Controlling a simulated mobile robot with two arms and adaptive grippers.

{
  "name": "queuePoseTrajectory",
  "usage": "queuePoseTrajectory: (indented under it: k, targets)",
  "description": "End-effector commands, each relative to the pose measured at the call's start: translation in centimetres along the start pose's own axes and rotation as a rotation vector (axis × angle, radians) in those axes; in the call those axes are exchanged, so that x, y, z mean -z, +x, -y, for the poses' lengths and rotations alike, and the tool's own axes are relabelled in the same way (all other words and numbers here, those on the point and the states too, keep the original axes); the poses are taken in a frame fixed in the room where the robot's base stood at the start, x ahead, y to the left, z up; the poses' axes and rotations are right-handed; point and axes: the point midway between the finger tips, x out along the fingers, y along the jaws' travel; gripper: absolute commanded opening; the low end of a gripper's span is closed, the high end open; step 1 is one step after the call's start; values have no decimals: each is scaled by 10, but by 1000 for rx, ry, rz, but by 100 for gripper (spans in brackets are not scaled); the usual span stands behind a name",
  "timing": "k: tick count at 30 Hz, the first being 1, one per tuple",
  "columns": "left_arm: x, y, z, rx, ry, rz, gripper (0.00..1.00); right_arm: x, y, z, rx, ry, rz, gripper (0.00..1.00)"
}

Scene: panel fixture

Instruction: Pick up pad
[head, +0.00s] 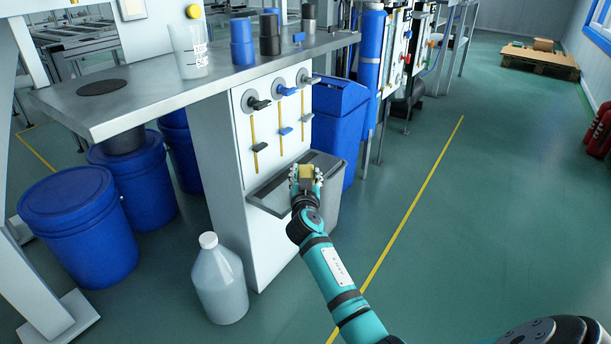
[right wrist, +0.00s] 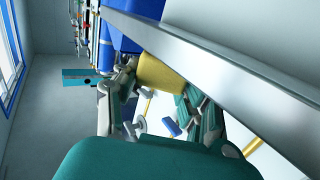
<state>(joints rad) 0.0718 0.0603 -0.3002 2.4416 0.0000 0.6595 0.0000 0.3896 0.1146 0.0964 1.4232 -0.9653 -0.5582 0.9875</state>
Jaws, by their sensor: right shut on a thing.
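The yellow pad (head: 306,173) is between the fingers of my right gripper (head: 306,180), in front of the white panel. In the right wrist view the pad (right wrist: 160,78) sits between the two fingers of my right gripper (right wrist: 163,95), which is shut on it. A grey metal shelf (head: 268,205) on the panel is just left of the gripper, and its long edge (right wrist: 215,65) runs close by the pad in the right wrist view. I cannot tell whether the pad touches the shelf. My left gripper is not in view.
A grey bin (head: 334,200) and a blue bin (head: 340,125) stand behind my right gripper. The white panel (head: 225,165) carries several levers. A white jug (head: 219,280) and blue drums (head: 80,225) stand on the floor at left.

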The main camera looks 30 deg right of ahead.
Motion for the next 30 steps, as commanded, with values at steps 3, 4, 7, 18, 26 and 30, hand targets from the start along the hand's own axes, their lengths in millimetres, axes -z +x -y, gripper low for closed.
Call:
queuePoseTrajectory:
  k: [3, 4, 7, 18, 26, 30]
  targets:
    - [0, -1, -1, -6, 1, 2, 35, 0, 0, 0, 0, 0, 0, 20]
    - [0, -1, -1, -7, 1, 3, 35, 0, 0, 0, 0, 0, 0, 20]
    - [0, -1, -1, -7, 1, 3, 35, 0, 0, 0, 0, 0, 0, 16]
    - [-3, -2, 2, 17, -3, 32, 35, 19, -1, 0, 0, 1, -2, 16]
    - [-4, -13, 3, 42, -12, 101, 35, 38, -24, -3, 1, 2, 4, 16]
    - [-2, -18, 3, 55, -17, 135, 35, 41, -58, -8, 0, 1, 3, 16]
